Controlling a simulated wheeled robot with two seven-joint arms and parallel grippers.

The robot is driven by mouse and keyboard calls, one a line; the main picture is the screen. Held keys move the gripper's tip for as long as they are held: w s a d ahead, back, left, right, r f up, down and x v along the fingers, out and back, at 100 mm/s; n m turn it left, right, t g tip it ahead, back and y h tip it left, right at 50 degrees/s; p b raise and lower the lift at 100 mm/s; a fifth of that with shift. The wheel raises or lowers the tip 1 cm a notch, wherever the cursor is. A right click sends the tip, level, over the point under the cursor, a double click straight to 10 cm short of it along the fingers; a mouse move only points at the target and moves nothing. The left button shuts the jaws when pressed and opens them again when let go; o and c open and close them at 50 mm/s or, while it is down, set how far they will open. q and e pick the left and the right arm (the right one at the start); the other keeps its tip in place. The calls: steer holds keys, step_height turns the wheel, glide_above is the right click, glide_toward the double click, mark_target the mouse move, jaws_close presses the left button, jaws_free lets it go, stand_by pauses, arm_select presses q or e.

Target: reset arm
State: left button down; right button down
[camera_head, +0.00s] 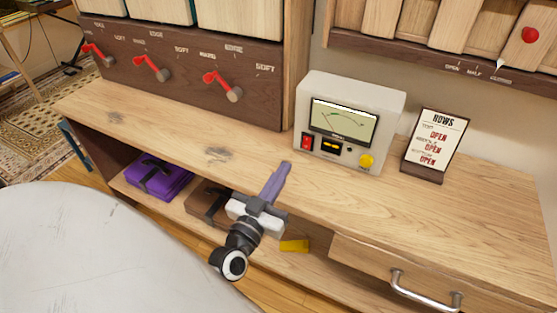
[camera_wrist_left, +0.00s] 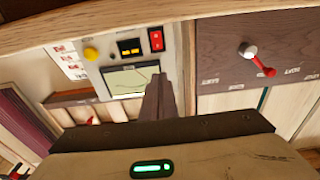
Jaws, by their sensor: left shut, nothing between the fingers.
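My left gripper (camera_head: 282,170) is shut and empty. It extends up and to the right in the head view, in front of the wooden bench top (camera_head: 420,205) and below the meter box, apart from the box in the picture. In the left wrist view, which looks upside down, its closed fingers (camera_wrist_left: 160,92) show dark in front of the meter box (camera_wrist_left: 125,62). The meter box also shows in the head view (camera_head: 388,105), with a red switch (camera_head: 307,142) and a yellow knob (camera_head: 366,161). My right gripper is not in view.
Red levers (camera_head: 148,67) line the dark panel (camera_head: 185,47). A sign (camera_head: 433,145) stands right of the meter. Below are a drawer handle (camera_head: 425,297), a purple bundle (camera_head: 158,178), a brown case (camera_head: 205,197) and a yellow block (camera_head: 294,246). The bench's left part is clear.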

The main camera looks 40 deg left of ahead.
arm_select(q)
steer(key=shift+s+d+r, duration=0.1)
steer(key=shift+s+d, duration=0.05)
steer(key=shift+s, duration=0.55)
steer(key=s+d+f+m+g+h, duration=0.3)
steer(key=d+g+h, duration=0.1)
steer(key=d, duration=0.3)
steer(key=s+d+f+m+g+h, duration=0.2)
steer(key=d+f+m+g+h, duration=0.15)
steer(key=d, duration=0.35)
steer(key=s+a+f+n+g+y, duration=0.15)
steer(key=s+g, duration=0.25)
steer(key=s, duration=0.4)
steer(key=s+a+f+g+y, duration=0.1)
steer(key=s+a+g, duration=0.25)
steer(key=s, duration=0.45)
steer(key=w+d+f+t+h, duration=0.1)
steer(key=w+d+f+t, duration=0.1)
steer(key=f, duration=0.4)
steer(key=w+d+f+t, duration=0.2)
steer(key=d+f, duration=0.1)
steer(key=f, duration=0.2)
steer(key=shift+w+d+f+t+h, duration=0.15)
steer(key=shift+d+f+t+h, duration=0.2)
steer(key=shift+d+t+h, duration=0.05)
